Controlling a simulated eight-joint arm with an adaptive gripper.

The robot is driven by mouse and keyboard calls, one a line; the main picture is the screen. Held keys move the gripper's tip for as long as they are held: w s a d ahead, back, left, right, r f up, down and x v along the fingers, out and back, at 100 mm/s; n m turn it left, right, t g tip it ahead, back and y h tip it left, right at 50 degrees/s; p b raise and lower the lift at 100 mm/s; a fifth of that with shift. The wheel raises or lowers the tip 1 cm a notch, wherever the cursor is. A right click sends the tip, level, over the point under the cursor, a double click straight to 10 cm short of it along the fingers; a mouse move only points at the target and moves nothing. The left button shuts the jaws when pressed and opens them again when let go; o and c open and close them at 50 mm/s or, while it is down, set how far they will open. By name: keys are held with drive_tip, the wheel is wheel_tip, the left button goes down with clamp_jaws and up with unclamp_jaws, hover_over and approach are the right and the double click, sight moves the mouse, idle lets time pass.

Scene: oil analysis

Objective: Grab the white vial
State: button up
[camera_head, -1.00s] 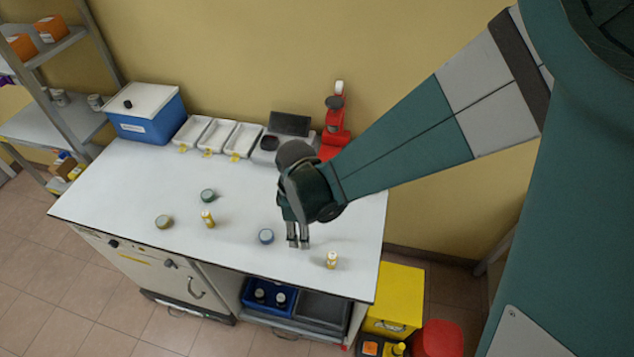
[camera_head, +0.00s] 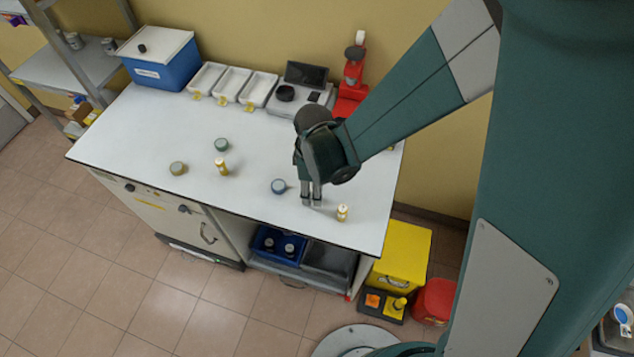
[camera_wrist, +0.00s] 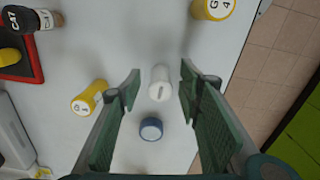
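The white vial (camera_wrist: 160,83) stands between my two fingertips in the wrist view, seen from above with a dark mark on its top. My gripper (camera_wrist: 159,86) is open around it, with a visible gap on each side. In the head view my gripper (camera_head: 311,201) points down at the bench near its front right. There the vial is hidden or cannot be told apart from the fingers.
A blue round container (camera_head: 279,186) stands just left of my gripper; a yellow vial (camera_head: 342,212) stands to its right near the front edge. Green (camera_head: 221,145) and olive (camera_head: 178,168) containers stand further left.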

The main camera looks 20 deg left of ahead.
drive_tip(key=shift+f, duration=0.35)
idle(0.4)
drive_tip(key=c, duration=0.9)
